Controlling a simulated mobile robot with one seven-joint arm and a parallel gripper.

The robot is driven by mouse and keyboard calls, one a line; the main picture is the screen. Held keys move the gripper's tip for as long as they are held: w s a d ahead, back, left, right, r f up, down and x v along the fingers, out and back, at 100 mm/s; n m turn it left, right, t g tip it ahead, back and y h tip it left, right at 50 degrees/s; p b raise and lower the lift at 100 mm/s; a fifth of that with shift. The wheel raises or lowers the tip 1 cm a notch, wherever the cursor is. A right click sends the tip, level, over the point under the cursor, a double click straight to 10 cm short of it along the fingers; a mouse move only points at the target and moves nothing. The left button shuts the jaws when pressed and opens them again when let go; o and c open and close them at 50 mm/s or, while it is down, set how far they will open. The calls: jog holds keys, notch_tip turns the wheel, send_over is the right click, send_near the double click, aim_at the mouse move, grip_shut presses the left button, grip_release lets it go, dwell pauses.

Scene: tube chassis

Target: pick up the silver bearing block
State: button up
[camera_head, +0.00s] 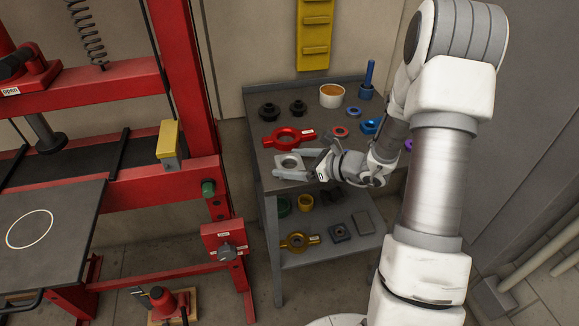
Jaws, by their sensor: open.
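The silver bearing block (289,161) is a small square plate with a round hole. It sits near the left front edge of the grey cart's top shelf (262,172). My gripper (304,161) comes in from the right, its fingers at the block's right side. The jaws are open, with one finger behind and one in front of the block's right part. I cannot tell whether a finger touches it. The block's right edge is partly hidden by the gripper.
A red two-handled ring (289,138) lies just behind the block. The lower shelf (318,250) holds several parts. A red press frame (195,100) stands close on the left.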

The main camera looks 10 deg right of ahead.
jog(key=shift+w+a+f, duration=0.15)
jog(key=shift+w+a, duration=0.1)
jog(key=shift+a, duration=0.05)
jog(key=shift+c, duration=0.3)
jog(key=c, duration=1.2)
jog(key=shift+c, duration=0.4)
jog(key=shift+r, duration=0.2)
